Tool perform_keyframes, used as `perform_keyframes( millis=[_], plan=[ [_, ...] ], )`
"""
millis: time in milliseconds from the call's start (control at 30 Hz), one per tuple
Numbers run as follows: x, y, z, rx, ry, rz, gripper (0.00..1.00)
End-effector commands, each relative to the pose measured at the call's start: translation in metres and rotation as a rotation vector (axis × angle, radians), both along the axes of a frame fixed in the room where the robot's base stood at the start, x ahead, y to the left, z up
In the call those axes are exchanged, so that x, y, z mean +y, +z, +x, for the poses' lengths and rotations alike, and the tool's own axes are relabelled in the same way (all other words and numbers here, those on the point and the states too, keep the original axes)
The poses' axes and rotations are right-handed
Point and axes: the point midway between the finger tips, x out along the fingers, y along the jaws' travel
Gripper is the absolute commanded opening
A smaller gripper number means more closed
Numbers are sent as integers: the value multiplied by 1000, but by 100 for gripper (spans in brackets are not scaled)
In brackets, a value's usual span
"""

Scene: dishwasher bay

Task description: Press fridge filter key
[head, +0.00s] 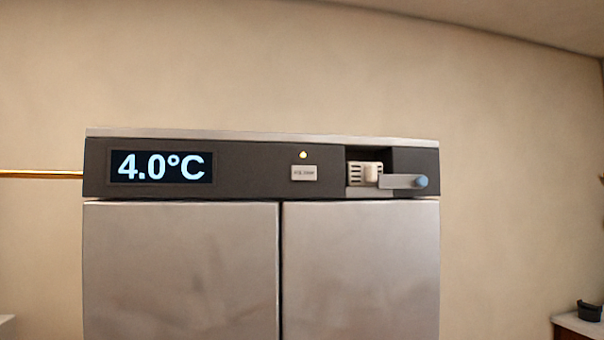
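The fridge (180,265) stands upright in the middle of the head view, with two grey doors and a dark control panel (255,155) across its top. A small pale rectangular key (304,173) sits on the panel right of centre; its lettering is too small to read for sure. A display (161,167) at the panel's left reads 4.0°C. Right of the key is a recess holding a white slotted part (365,174). My gripper is not in view.
A grey flap or lever with a blue round end (421,182) sticks out at the panel's right. A thin orange-yellow bar (40,175) meets the fridge's left side. A dark object (589,311) stands on a counter at the lower right. Nothing blocks the panel's front in this view.

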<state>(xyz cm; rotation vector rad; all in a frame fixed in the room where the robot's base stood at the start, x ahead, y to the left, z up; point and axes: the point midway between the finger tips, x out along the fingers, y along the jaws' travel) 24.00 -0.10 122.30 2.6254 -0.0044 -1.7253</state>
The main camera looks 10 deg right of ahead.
Motion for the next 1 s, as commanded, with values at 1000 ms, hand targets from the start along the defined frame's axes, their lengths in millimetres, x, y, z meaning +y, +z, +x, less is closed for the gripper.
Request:
perform_keyframes(
  millis=[1000],
  plan=[
    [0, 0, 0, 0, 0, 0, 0]
  ],
)
